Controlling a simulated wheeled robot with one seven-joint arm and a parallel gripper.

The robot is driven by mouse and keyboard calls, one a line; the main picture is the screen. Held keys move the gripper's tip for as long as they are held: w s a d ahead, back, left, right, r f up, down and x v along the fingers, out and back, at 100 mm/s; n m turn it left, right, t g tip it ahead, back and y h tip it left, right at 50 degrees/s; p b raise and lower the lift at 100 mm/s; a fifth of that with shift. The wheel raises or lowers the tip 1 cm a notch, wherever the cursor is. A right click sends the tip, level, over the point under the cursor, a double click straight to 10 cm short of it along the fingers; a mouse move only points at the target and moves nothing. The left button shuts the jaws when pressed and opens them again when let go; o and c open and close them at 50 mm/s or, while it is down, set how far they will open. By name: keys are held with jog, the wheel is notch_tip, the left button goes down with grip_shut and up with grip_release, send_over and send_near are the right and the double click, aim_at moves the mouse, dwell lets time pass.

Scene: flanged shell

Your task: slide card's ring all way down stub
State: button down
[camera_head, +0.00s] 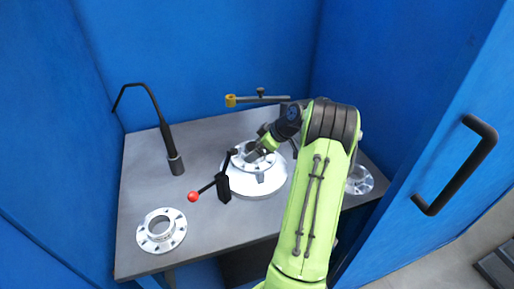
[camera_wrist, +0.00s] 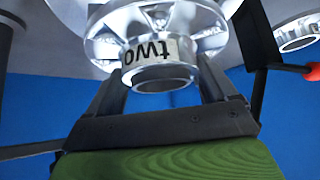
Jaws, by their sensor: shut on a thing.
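In the head view my gripper (camera_head: 258,152) reaches down over the same flanged ring (camera_head: 250,163), at the round pale fixture (camera_head: 257,188) in the middle of the table. The stub is hidden by the ring and my gripper. I cannot tell how far down the ring sits.
A red-knobbed lever (camera_head: 193,196) with a black clamp stands left of the fixture. Loose flanged rings lie front left (camera_head: 161,231) and at right (camera_head: 359,180). A black gooseneck (camera_head: 166,140) stands at left; a yellow-tipped bar (camera_head: 255,99) is behind. Blue walls enclose the table.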

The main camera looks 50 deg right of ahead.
jog(key=shift+f+b, duration=0.25)
jog(key=shift+b, duration=0.05)
jog(key=shift+c, duration=0.8)
grip_release()
jog(key=shift+o, duration=0.8)
jog(key=shift+s+f, duration=0.1)
jog(key=shift+f, duration=0.05)
jog(key=p+v, duration=0.4)
jog(key=v, duration=1.2)
jog(key=shift+a, duration=0.2)
jog(key=shift+w, duration=0.2)
